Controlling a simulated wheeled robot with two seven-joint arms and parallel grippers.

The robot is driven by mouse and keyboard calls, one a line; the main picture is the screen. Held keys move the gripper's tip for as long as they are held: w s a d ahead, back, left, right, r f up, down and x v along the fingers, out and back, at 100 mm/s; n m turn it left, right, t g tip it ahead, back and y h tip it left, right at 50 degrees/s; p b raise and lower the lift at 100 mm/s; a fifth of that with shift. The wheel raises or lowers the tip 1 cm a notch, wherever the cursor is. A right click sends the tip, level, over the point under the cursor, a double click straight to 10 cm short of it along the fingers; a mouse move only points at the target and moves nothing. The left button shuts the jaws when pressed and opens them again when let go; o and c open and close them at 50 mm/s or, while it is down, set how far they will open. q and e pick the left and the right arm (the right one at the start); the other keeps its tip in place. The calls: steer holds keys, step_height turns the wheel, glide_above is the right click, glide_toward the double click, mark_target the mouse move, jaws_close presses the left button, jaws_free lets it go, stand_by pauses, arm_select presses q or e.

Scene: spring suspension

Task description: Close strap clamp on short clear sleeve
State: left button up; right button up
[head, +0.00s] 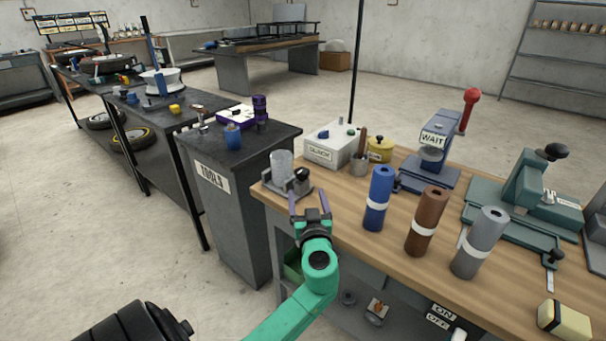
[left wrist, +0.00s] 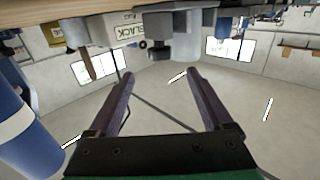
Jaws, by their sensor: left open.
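The short clear sleeve (head: 282,164) stands upright at the left corner of the wooden bench, on a grey clamp base (head: 272,190). A dark knob or lever (head: 302,174) sits on its right side; whether the strap is open or closed is too small to tell. My left gripper (head: 308,199) is open and empty, its purple fingers just in front of the clamp. In the left wrist view the fingers (left wrist: 160,76) are spread, with a dark grey part (left wrist: 160,48), probably the clamp's knob, beyond the gap. My right gripper is not in view.
Blue (head: 377,198), brown (head: 427,221) and grey (head: 479,243) cylinders with white bands stand to the right. A dark tool cabinet (head: 225,212) stands left of the bench.

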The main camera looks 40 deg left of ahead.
mark_target(297, 176)
arm_select(q)
steer(key=p+x, duration=0.1)
steer(key=x, duration=0.9)
steer(key=shift+a+f, duration=0.1)
jaws_close()
steer(key=shift+s+f+m+t+h+b, duration=0.15)
steer(key=shift+m+t+h+b, duration=0.7)
steer(key=shift+h, duration=0.25)
steer(key=shift+a+m+t+h, duration=0.15)
steer(key=shift+m+t+h, duration=0.55)
steer(key=shift+h, duration=0.2)
steer(key=m+h, duration=0.1)
steer(key=m+t+h, duration=0.1)
steer(key=shift+s+a+r+h, duration=0.1)
steer(key=shift+s+r+h, duration=0.1)
steer(key=shift+h, duration=0.1)
steer(key=m+h, duration=0.1)
steer(key=m+t+h+p, duration=0.1)
steer(key=h, duration=0.1)
steer(key=m+h, duration=0.1)
steer(key=h, duration=0.1)
steer(key=shift+a+r+p, duration=0.1)
steer(key=shift+a+p, duration=0.15)
steer(key=shift+p, duration=0.15)
steer(key=shift+a+m+h, duration=0.15)
steer(key=shift+m+h, duration=1.3)
steer(key=shift+h, duration=0.65)
